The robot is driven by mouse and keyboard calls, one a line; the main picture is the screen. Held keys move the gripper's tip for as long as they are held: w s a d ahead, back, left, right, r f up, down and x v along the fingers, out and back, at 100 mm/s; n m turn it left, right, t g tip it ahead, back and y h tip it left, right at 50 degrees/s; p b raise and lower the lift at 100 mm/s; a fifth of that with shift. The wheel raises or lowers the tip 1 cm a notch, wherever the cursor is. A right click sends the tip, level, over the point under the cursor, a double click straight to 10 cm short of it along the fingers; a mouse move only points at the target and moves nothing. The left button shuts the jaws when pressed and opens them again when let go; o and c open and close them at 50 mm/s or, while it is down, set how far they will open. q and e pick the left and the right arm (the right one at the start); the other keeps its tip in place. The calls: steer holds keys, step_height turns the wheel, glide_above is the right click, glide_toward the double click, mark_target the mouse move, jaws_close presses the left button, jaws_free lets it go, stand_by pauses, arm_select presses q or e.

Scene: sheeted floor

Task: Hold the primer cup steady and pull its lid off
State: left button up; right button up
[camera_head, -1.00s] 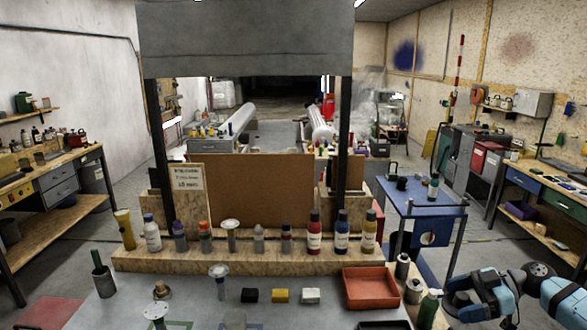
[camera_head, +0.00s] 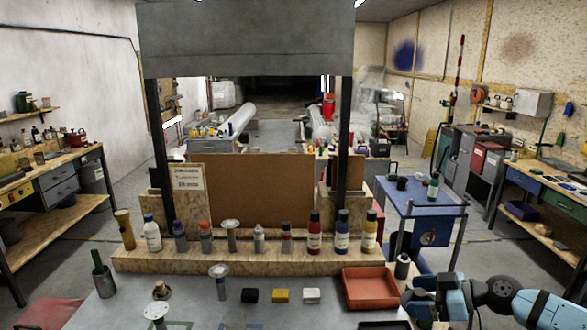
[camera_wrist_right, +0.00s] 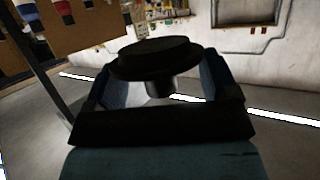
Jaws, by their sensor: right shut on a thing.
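My right gripper (camera_head: 418,303) is at the lower right of the head view, over the table's right edge beside the red tray. In the right wrist view my right gripper (camera_wrist_right: 160,92) is shut on a dark round piece (camera_wrist_right: 155,58). This piece has a wide flat top and a narrower stem below, like a lid, and it hides the fingertips. I cannot tell for certain whether it is the primer cup's lid. No primer cup can be picked out surely. My left gripper is not in view.
Black, yellow and white blocks (camera_head: 281,296) sit mid-table. Several bottles line the wooden ledge (camera_head: 205,262) at the back. A flat-topped grey piece (camera_head: 219,271) stands left of the blocks.

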steer(key=shift+a+r+m+t+h, duration=0.35)
steer(key=shift+m+t+h, duration=0.15)
steer(key=shift+m+t, duration=0.3)
steer(key=shift+s+f+m+t+h, duration=0.1)
steer(key=shift+m+t+h, duration=0.3)
steer(key=shift+m+t, duration=0.1)
steer(key=shift+s+f+m+t+h, duration=0.2)
steer(key=shift+m+t+h, duration=0.2)
steer(key=shift+m, duration=0.1)
